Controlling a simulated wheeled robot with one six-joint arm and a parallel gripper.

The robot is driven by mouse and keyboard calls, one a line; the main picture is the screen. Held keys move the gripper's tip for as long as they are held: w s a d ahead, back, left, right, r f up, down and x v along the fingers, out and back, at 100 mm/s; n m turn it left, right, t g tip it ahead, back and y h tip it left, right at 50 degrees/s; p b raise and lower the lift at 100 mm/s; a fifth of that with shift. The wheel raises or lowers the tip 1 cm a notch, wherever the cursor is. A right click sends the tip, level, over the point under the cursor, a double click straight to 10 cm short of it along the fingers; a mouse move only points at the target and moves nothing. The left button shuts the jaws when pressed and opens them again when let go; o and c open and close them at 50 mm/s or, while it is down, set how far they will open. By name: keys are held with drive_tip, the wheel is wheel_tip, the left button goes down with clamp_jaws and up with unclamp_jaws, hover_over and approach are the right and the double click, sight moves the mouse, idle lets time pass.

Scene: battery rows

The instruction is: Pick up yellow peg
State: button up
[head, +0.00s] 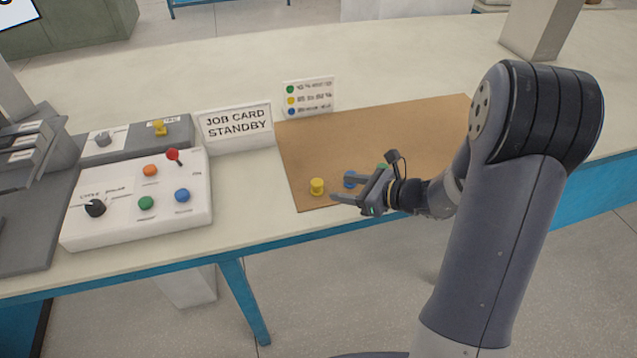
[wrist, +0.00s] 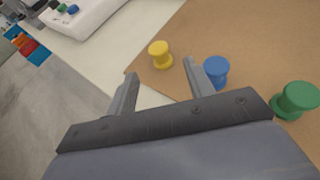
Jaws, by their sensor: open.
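The yellow peg (head: 317,187) stands upright on the brown mat (head: 345,137), near its front left corner; it also shows in the wrist view (wrist: 160,55), ahead of my fingers. A blue peg (head: 350,179) stands to its right, and in the wrist view the blue peg (wrist: 215,71) is just beside my right finger. A green peg (wrist: 296,99) stands farther right; in the head view it is mostly hidden behind my gripper. My gripper (head: 347,194) is open and empty, just right of the yellow peg; in the wrist view its fingers (wrist: 158,85) are spread apart.
A white control box (head: 130,226) with buttons and a black knob stands left of the mat. A job card sign (head: 236,125) and a small colour-list sign (head: 308,97) stand behind. The mat's back part is clear. The table's blue front edge (head: 190,272) is close by.

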sight(317, 189)
drive_tip(key=x, duration=0.7)
drive_tip(key=shift+w+a+f, duration=0.15)
drive_tip(key=shift+a+f, duration=0.1)
drive_tip(key=shift+f, duration=0.15)
drive_tip(key=c, duration=1)
